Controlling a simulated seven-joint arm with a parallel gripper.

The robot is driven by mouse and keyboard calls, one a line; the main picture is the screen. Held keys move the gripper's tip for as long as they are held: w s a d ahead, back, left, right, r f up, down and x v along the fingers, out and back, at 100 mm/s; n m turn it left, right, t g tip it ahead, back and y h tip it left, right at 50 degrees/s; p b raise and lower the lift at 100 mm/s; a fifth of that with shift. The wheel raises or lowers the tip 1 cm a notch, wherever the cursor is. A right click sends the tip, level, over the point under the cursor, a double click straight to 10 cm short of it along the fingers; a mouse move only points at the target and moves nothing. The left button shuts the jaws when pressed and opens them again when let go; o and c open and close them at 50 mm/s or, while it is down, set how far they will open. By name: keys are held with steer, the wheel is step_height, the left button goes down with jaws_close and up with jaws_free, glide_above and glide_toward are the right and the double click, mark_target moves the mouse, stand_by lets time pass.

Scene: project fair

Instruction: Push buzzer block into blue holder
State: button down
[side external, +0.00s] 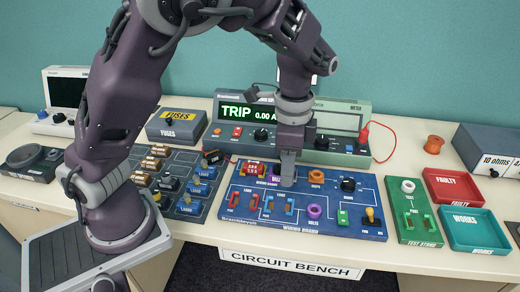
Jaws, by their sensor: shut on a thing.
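No buzzer block can be picked out for certain. A holder under the fingertips is hidden too, so I cannot confirm a blue one there.
The trip meter (345,150) stands close behind the board. A black knob (348,184) and a purple ring (314,211) sit on the board. A parts tray (170,185) lies left, a green test plate (414,215) right, then red (455,185) and teal (475,230) trays.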

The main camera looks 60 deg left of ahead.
steer(key=shift+f, duration=3.75)
steer(key=shift+f, duration=0.55)
steer(key=c, duration=1.1)
jaws_free()
steer(key=shift+o, duration=0.2)
steer(key=o, duration=0.5)
steer(key=shift+r, duration=4)
steer(key=shift+d, duration=0.1)
